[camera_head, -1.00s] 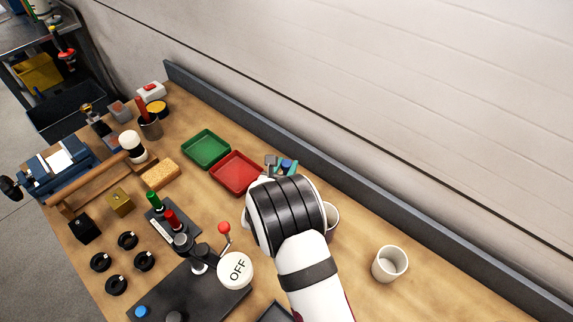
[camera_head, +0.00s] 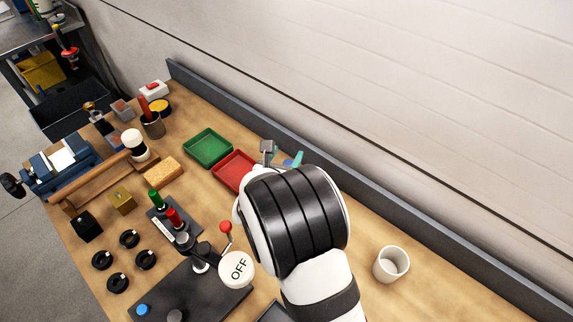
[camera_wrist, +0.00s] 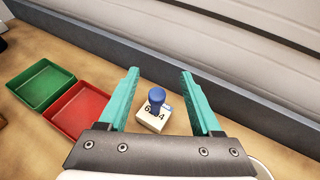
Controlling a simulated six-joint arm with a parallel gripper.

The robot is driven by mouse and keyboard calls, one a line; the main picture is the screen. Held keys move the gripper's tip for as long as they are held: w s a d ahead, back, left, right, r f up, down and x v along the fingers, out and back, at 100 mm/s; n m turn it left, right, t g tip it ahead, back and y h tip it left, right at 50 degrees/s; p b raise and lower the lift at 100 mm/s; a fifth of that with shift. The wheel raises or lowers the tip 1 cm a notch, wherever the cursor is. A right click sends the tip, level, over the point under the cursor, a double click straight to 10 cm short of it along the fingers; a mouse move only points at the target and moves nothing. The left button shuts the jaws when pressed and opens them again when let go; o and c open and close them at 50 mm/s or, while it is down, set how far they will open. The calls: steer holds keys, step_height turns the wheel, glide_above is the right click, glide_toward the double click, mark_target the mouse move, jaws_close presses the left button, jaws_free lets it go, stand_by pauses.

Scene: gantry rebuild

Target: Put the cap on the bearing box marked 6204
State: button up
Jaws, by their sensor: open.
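In the wrist view a small white box (camera_wrist: 151,121) lies on the bench beyond my gripper's palm, its dark printed number partly covered but reading like 6204. A blue knobbed piece, which looks like the cap (camera_wrist: 157,98), stands upright on the box and hides the middle of the number. I cannot tell whether it is fully seated. My gripper (camera_wrist: 159,72) is open, with one teal finger on each side of the cap and visible gaps to both.
A red tray (camera_head: 233,172) and a green tray (camera_head: 208,148) lie left of my gripper. A white cup (camera_head: 391,264) stands to the right. A lever with a red knob (camera_head: 226,227) and an OFF disc (camera_head: 237,269) are nearer. The back ledge (camera_head: 420,216) runs behind.

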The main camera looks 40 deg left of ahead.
steer(key=w+d+r+m+t+h, duration=0.1)
steer(key=w+d+r+m+h, duration=0.25)
steer(key=d, duration=0.25)
steer(key=w+d+r+m+h, duration=0.2)
steer(key=w+d+r+m, duration=0.15)
steer(key=d, duration=0.35)
steer(key=s+d+r+m+g+h, duration=0.1)
steer(key=d+r+m+g+h, duration=0.15)
steer(key=d+m, duration=0.75)
steer(key=s+d+r+m+g+h, duration=0.15)
steer(key=d+m+h, duration=0.3)
steer(key=d, duration=0.85)
steer(key=s+d+f+m+g+y, duration=0.1)
steer(key=s+d+m+g, duration=0.3)
steer(key=s+d+m, duration=0.35)
steer(key=s+d+m+g+y, duration=0.1)
steer(key=s+d+m+g, duration=0.3)
steer(key=s+m, duration=0.5)
steer(key=s+a+m+g+y, duration=0.1)
steer(key=s+a+m+y, duration=0.5)
steer(key=s+m, duration=0.2)
steer(key=shift+s+f+m, duration=0.4)
steer(key=shift+s+f, duration=0.05)
steer(key=shift+s, duration=0.65)
